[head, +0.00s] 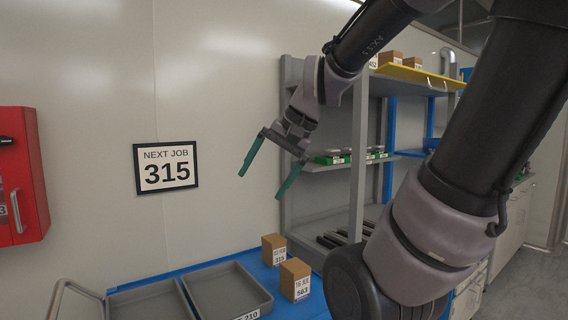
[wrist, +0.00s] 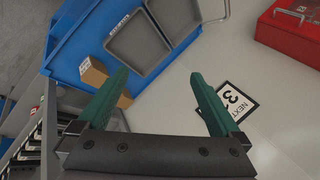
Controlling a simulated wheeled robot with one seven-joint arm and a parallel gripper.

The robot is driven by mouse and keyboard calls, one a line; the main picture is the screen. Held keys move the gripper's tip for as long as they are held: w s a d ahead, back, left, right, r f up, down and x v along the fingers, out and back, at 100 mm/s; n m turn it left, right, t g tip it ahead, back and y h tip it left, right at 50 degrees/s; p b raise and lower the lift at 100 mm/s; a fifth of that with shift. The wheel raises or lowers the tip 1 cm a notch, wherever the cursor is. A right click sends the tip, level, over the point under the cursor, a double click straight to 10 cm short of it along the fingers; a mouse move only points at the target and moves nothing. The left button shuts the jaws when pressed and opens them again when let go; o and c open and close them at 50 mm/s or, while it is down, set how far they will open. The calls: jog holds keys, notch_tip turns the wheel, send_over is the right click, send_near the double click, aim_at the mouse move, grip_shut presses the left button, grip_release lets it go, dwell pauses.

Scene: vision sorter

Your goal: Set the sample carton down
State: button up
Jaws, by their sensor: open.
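Two small brown cartons stand upright on the blue table (head: 212,261). The carton labelled 315 (head: 272,248) is nearer the wall. The other carton (head: 294,279), with a label that seems to read 563, is to its right and nearer me. In the wrist view one carton (wrist: 93,73) shows clearly beside the left finger, and the other (wrist: 125,101) is partly hidden behind that finger. My gripper (head: 261,186) is open and empty, well above the cartons and touching nothing. Its green fingers are spread wide in the wrist view (wrist: 158,73).
Two grey trays (head: 230,314) sit on the table left of the cartons. A wall sign (head: 167,168) reads NEXT JOB 315. A grey shelf (head: 356,160) with cartons and green-edged items stands right behind my gripper. A red cabinet (head: 22,175) hangs at left.

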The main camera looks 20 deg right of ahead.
jog(key=s+d+r+n+t+h, duration=0.2)
jog(key=d+r, duration=0.1)
jog(key=shift+s+d, duration=0.15)
jog(key=shift+s, duration=0.1)
